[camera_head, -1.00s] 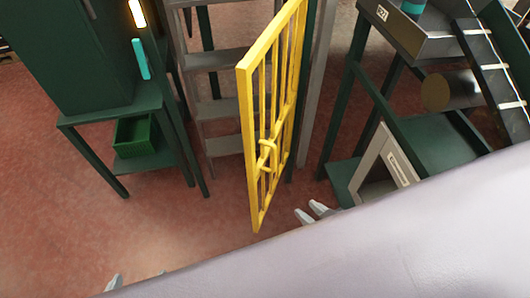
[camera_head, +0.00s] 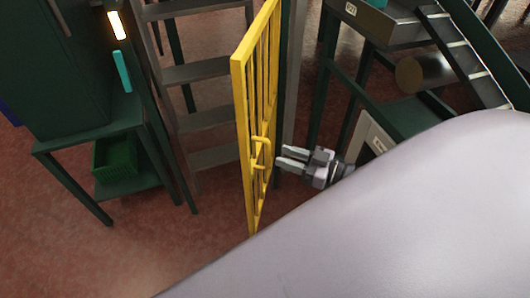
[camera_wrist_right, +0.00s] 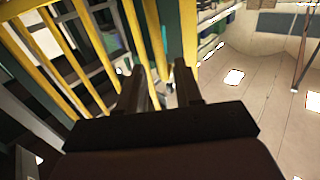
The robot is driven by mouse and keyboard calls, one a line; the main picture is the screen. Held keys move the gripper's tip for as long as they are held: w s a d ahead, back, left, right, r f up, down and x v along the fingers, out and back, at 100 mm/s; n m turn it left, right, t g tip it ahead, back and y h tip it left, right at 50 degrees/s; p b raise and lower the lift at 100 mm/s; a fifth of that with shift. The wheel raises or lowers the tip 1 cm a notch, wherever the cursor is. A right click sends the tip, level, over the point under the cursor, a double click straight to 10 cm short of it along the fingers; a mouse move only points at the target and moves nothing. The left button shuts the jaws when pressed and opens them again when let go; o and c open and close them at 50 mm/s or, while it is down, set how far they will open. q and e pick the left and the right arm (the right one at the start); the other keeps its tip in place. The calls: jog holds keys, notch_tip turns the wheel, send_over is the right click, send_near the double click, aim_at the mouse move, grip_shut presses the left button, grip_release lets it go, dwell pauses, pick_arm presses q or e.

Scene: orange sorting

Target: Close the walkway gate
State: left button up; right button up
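The yellow barred gate (camera_head: 243,130) stands open in the head view, jutting toward me from the post (camera_head: 292,65) behind it. A yellow handle (camera_head: 259,152) is on the gate, below its middle. My right gripper (camera_head: 281,157) is just right of the gate at handle height, its fingers pointing left at the bars. In the right wrist view the open fingers (camera_wrist_right: 160,78) have the yellow bars (camera_wrist_right: 112,42) ahead and to the left. I cannot tell whether they touch the gate. My left gripper is out of view.
Steps (camera_head: 205,118) rise behind the gate. A dark green stand (camera_head: 95,140) with a green crate (camera_head: 115,157) is at left. A frame with a chute (camera_head: 462,52) stands at right. My pale arm covers the lower right.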

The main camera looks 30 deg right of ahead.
jog(key=b+x, duration=0.1)
jog(key=x, duration=0.5)
jog(key=shift+b, duration=0.4)
grip_shut()
